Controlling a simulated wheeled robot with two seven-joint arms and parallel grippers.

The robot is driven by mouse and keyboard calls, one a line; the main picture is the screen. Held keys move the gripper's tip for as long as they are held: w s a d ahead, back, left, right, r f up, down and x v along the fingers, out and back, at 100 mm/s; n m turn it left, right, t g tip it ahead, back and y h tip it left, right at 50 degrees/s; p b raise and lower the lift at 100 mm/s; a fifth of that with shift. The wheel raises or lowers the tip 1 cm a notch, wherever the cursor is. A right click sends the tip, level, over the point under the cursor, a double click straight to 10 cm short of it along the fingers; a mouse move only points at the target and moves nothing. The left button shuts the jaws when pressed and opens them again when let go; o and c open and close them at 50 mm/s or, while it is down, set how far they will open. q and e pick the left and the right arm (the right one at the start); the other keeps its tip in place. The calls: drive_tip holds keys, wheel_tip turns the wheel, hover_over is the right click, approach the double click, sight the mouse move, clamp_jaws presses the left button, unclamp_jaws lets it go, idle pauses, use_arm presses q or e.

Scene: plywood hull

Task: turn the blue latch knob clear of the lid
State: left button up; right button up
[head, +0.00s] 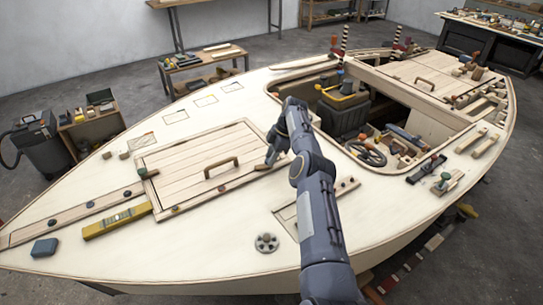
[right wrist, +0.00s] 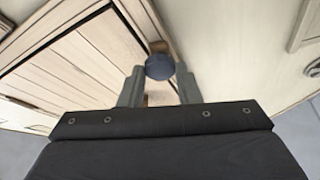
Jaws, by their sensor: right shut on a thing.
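The wooden plank lid (head: 185,160) lies in the deck in the head view, with a brown bar handle on it. My right gripper (head: 270,157) is at the lid's right edge. In the right wrist view the round blue knob (right wrist: 160,67) sits between the two fingers of my right gripper (right wrist: 159,82), which are shut on it. A small wooden piece (right wrist: 159,46) shows beside the knob at the lid's border. The gripper hides the knob in the head view. My left gripper is not in view.
A yellow level (head: 115,221) lies left of the lid, and a blue block (head: 45,247) is near the hull's left end. The open cockpit with a steering wheel (head: 367,153) is right of my arm.

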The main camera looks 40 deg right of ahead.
drive_tip(key=o, duration=1)
